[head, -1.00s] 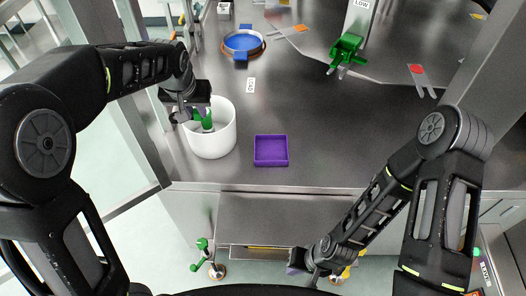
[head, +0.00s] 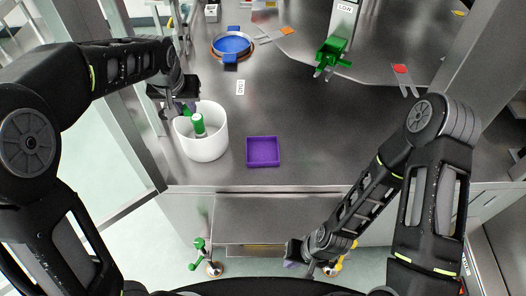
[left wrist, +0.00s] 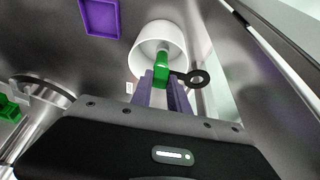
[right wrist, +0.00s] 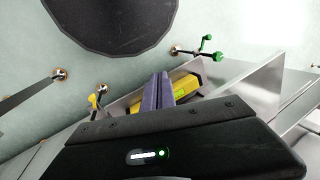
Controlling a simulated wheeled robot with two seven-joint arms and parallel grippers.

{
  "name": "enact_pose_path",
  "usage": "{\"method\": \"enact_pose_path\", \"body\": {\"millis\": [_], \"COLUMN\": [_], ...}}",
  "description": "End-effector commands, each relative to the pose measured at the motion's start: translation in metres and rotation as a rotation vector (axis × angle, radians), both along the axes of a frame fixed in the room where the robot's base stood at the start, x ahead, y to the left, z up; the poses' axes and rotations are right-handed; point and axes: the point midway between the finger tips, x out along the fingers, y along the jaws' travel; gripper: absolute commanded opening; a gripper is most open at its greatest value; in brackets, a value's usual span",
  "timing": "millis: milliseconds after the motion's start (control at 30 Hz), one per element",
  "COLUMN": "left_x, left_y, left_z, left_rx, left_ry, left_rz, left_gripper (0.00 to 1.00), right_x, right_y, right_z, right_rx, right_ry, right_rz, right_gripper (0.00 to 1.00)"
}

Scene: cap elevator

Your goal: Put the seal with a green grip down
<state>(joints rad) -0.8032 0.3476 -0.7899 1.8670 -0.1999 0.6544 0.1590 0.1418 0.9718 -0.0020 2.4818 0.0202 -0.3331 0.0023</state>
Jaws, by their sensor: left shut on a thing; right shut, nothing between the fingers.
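My left gripper (head: 184,106) is shut on the seal's green grip (left wrist: 161,71), at the left rim of a white round bucket (head: 203,148). In the left wrist view, the grip stands between the two purple fingers, in front of the bucket (left wrist: 157,38). A flat black ring (left wrist: 197,77) on a short bar sticks out to the right of the grip. In the head view a green piece (head: 198,124) shows over the bucket opening; its height there is unclear. My right gripper (right wrist: 159,92) is shut and empty, low in front of the counter.
A purple square tray (head: 263,164) lies right of the bucket. A blue round dish (head: 232,45) and a green fixture (head: 331,52) are farther back. Counter (head: 330,140) right of the tray is clear. A green-handled valve (head: 200,246) stands below the counter.

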Motion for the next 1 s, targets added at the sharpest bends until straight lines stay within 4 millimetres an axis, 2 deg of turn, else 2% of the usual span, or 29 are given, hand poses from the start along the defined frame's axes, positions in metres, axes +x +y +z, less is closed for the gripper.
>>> {"method": "enact_pose_path", "body": {"millis": [367, 433, 567, 700, 800, 1000], "left_x": [0.0, -0.002, -0.011, -0.028, -0.037, -0.04], "left_y": [0.0, 0.0, 0.001, 0.001, 0.0, 0.0], "left_z": [0.0, -0.005, -0.033, -0.074, -0.092, -0.095], "left_rx": [0.0, 0.001, 0.004, 0.003, 0.001, 0.0], "left_ry": [0.0, 0.001, 0.003, 0.003, 0.001, -0.002], "left_rz": [0.0, 0.0, 0.002, 0.0, -0.001, 0.0], "left_gripper": [0.0, 0.0, 0.0, 0.0, 0.0, 0.0], "right_x": [0.0, 0.0, 0.001, 0.002, 0.002, 0.003], "right_y": [0.0, 0.0, 0.001, 0.003, 0.005, 0.005], "right_z": [0.0, -0.003, -0.017, -0.036, -0.043, -0.041], "right_rx": [0.0, 0.0, 0.003, 0.007, 0.01, 0.012], "right_ry": [-0.001, -0.001, -0.006, -0.014, -0.018, -0.021], "right_rz": [0.0, 0.0, 0.0, 0.0, 0.001, 0.002], "right_gripper": [0.0, 0.0, 0.0, 0.0, 0.0, 0.0]}}
